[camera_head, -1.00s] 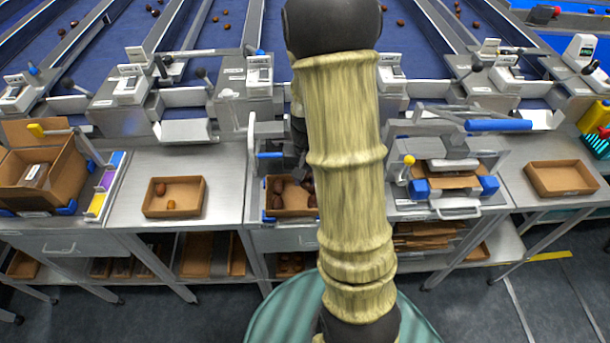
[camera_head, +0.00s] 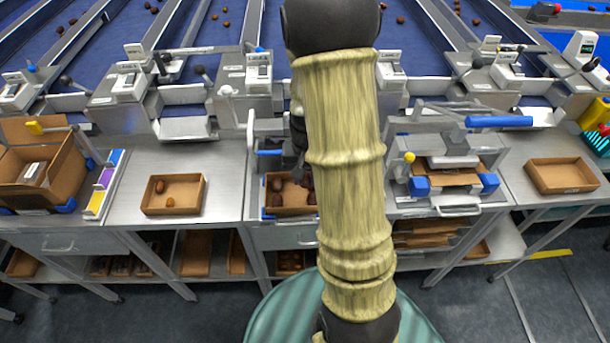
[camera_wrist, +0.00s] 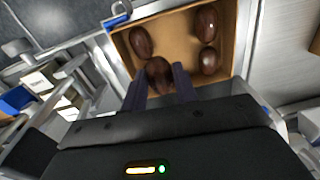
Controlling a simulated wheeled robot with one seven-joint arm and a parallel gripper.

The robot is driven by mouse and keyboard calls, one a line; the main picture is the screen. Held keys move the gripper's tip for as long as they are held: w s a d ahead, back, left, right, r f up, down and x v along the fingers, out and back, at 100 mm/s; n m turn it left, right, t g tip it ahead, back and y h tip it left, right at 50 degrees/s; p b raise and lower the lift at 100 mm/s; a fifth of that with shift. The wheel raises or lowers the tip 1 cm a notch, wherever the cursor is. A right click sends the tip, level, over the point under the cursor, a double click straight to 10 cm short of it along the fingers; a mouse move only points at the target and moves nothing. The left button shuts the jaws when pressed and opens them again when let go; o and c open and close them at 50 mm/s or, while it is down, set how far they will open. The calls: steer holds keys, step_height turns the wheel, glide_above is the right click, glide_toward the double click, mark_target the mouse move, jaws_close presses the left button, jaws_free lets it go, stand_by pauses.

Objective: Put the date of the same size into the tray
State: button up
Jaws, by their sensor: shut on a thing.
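A cardboard tray (camera_head: 292,211) stands at the middle station, partly hidden by my arm, with dark brown dates (camera_head: 277,185) in it. In the wrist view the same tray (camera_wrist: 178,38) shows one date (camera_wrist: 141,41) at its left and two more (camera_wrist: 206,23) (camera_wrist: 209,60) at its right. My gripper (camera_wrist: 160,85) is shut on a dark brown date (camera_wrist: 158,72) at the tray's near side. I cannot tell whether this date touches the tray floor. In the head view my gripper (camera_head: 300,170) is mostly hidden behind my arm.
An empty tray (camera_head: 562,187) stands at the far right. A clamp-like device with blue blocks (camera_head: 420,187) is close right of the middle tray.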

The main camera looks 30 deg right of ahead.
mark_target(305, 183)
steer(key=shift+f+b, duration=1.15)
steer(key=shift+f, duration=0.4)
stand_by(1.0)
steer(key=o, duration=0.8)
steer(key=shift+r, duration=0.15)
steer(key=r, duration=1.7)
steer(key=shift+s+d+r+p, duration=0.1)
steer(key=shift+d+p, duration=0.1)
steer(key=shift+p, duration=0.1)
steer(key=shift+a, duration=0.1)
steer(key=s+a+f+n, duration=0.1)
steer(key=s+a, duration=0.1)
steer(key=a, duration=0.1)
steer(key=s+a+f+n+t+p, duration=0.1)
steer(key=s+a+f+n, duration=0.1)
steer(key=s+a, duration=0.1)
steer(key=s+a+f+n+t+p, duration=0.1)
steer(key=s+a+f+n, duration=0.1)
steer(key=a, duration=0.2)
steer(key=shift+s+a+f, duration=0.1)
steer(key=shift+s+a, duration=0.15)
steer(key=shift+s, duration=0.05)
